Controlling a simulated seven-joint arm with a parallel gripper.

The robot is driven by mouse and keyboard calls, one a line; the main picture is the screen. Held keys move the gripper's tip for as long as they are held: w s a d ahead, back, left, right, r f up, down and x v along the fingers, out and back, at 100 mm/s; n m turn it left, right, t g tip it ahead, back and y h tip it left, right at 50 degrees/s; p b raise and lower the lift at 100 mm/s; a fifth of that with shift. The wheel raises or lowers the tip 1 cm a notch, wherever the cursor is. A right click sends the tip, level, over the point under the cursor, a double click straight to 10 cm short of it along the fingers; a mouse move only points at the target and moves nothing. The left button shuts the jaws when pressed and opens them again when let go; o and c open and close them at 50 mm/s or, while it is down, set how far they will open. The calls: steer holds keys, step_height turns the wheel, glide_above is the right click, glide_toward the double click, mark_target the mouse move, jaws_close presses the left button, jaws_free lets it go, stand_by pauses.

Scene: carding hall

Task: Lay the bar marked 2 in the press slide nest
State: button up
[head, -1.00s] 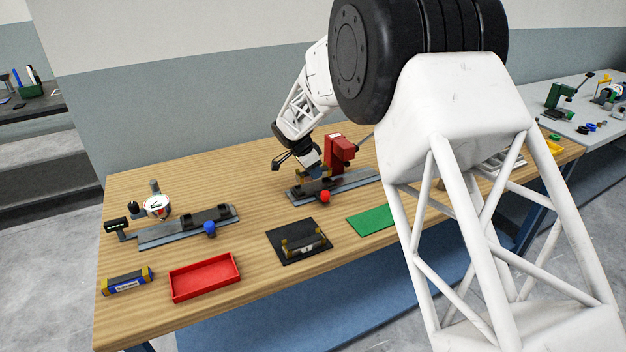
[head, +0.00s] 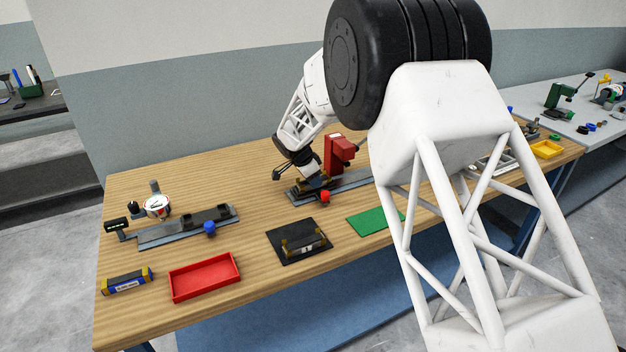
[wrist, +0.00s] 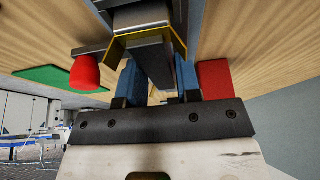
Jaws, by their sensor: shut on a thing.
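My gripper (head: 314,182) is shut on a dark bar with yellow ends, low over the slide (head: 347,186) of the red press (head: 338,150). In the wrist view the bar (wrist: 155,62) lies between the blue fingers (wrist: 158,85), with a yellow-edged end piece beyond. I cannot read a number on it. The nest is hidden by my gripper and the bar. I cannot tell whether the bar touches the nest. The slide's red knob (head: 325,196) is just in front; it also shows in the wrist view (wrist: 85,72).
A black mat (head: 285,257) holds a dark, yellow-ended fixture. A green mat (head: 368,222) is right, a red tray (head: 204,277) left. A gauge slide with a blue knob (head: 209,228) stands farther left. A blue-and-yellow bar (head: 127,283) lies at the front left.

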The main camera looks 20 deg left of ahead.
steer(key=o, duration=1)
steer(key=shift+f, duration=0.1)
steer(key=v, duration=1.2)
stand_by(0.4)
